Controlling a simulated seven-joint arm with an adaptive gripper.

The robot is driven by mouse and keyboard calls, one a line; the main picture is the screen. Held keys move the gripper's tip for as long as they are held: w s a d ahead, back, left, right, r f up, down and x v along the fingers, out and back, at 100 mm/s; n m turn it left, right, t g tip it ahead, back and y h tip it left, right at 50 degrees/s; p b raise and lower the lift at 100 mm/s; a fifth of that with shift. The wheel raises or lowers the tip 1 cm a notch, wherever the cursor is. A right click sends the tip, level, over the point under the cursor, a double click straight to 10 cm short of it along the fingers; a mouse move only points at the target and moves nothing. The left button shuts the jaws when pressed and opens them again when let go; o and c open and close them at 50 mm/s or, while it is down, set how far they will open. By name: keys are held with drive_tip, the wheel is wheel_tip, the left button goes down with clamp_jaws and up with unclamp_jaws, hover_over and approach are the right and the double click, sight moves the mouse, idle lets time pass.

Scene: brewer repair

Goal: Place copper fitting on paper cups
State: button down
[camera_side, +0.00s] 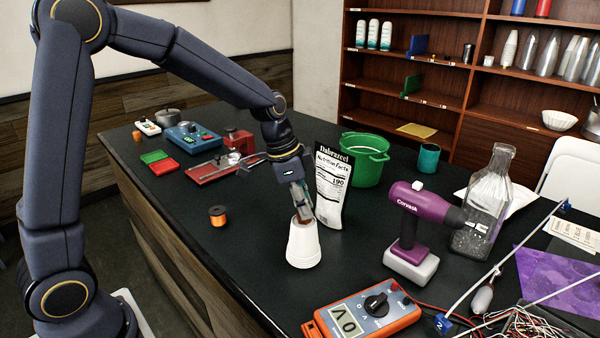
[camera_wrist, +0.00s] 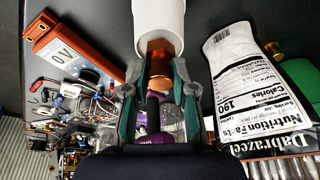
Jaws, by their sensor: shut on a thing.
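The white paper cups (camera_side: 303,248) stand upside down in a stack on the dark table in the side view. In the wrist view the cups (camera_wrist: 158,20) are at the top centre. My gripper (camera_side: 302,205) is just above the stack. It is shut on the copper fitting (camera_wrist: 159,55), which shows between my fingers in the wrist view. The fitting's far end meets the cups in the picture; I cannot tell whether they touch. In the side view the fitting is mostly hidden by my fingers.
A nutrition-label bag (camera_side: 332,185) stands close behind the cups. A purple drill (camera_side: 415,225) is to the right and an orange multimeter (camera_side: 362,312) in front. A copper-coloured spool (camera_side: 217,215) lies left. Table between spool and cups is clear.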

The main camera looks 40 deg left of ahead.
drive_tip(key=c, duration=0.9)
unclamp_jaws()
drive_tip(key=shift+c, duration=0.2)
drive_tip(key=shift+r, duration=0.4)
drive_tip(key=s+v, duration=0.1)
drive_tip(key=v, duration=1.1)
drive_tip(key=s+a+f+n+t+y, duration=0.1)
drive_tip(key=s+n, duration=0.3)
drive_tip(key=s, duration=0.5)
drive_tip(key=s+a+f+n+t+y, duration=0.1)
drive_tip(key=s+n+t, duration=0.1)
drive_tip(key=s+n, duration=0.3)
drive_tip(key=s, duration=0.4)
drive_tip(key=shift+s+f, duration=0.25)
